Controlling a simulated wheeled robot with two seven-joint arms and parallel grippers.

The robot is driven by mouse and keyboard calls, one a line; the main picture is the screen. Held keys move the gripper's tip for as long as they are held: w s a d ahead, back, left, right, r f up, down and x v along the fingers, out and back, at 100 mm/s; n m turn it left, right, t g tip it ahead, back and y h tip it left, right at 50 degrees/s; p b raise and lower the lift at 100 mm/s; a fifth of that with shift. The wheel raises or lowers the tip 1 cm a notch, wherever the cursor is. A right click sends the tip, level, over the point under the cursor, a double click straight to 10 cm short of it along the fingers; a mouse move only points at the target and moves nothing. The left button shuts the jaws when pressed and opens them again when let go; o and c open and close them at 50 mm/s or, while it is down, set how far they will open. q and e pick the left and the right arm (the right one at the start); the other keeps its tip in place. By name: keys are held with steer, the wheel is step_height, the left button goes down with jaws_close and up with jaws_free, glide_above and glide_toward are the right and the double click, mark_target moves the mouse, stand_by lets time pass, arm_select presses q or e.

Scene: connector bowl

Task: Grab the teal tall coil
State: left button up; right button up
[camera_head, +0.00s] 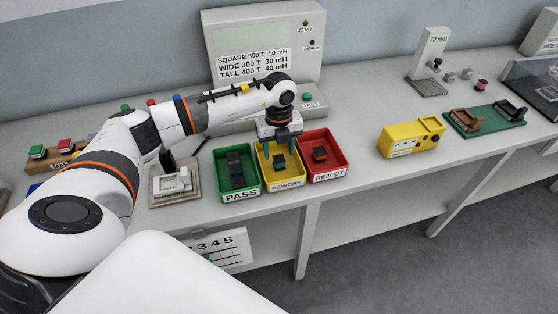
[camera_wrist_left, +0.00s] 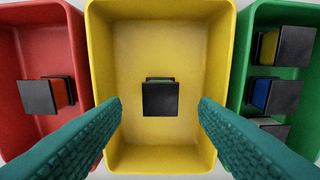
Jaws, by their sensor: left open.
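A coil (camera_wrist_left: 160,99) with a black square end stands alone in the yellow REWORK bin (camera_wrist_left: 115,45). A thin dull green strip shows at its far edge; most of its winding is hidden under the black end, so its colour is hard to confirm. In the head view the coil (camera_head: 280,161) is a small dark shape. My left gripper (camera_head: 281,147) is above this bin, pointing down. Its teal fingers are open and empty, one to each side of the coil in the wrist view, apart from it.
The green PASS bin (camera_head: 222,176) holds several coils, with yellow and blue windings showing. The red REJECT bin (camera_head: 342,163) holds a coil with an orange-red winding. The bins stand close together. A tester (camera_head: 262,55) stands behind; a yellow box (camera_head: 411,137) is at right.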

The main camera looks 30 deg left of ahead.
mark_target(279, 158)
arm_select(q)
steer(key=shift+s+d+f+p, duration=0.1)
steer(key=shift+f+p, duration=0.5)
steer(key=shift+f, duration=1.65)
steer(key=shift+c, duration=0.4)
steer(key=c, duration=1)
steer(key=shift+r, duration=0.1)
